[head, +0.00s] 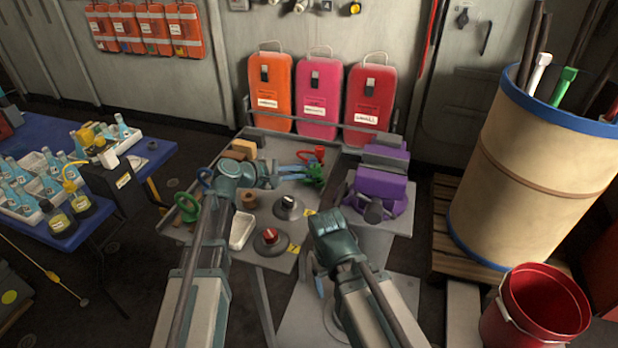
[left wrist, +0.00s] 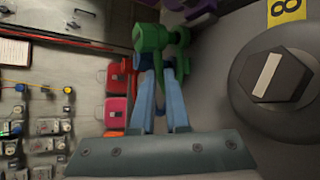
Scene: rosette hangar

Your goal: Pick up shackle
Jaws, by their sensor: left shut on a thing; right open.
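A green shackle-like piece (head: 317,174) is at the tips of my left gripper (head: 305,175), above the far right part of the grey worktable (head: 222,258). In the left wrist view, the blue fingers of my left gripper (left wrist: 165,75) are shut on the green piece (left wrist: 150,38), which has a rounded knob and a side part. Its lower part is hidden by the fingers. A red shackle-like piece (head: 314,154) lies just behind it. Another green ring-shaped piece (head: 187,207) is at the table's left edge. My right gripper (head: 318,286) is open and empty at the front, partly hidden by its wrist.
Two dark round bases, one silver-topped (head: 288,207) and one red-topped (head: 269,241), stand mid-table beside a white tray (head: 242,230). A purple machine (head: 378,190) stands at the right. Orange, pink and red cases (head: 318,95) line the wall. A large drum (head: 530,165) stands far right.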

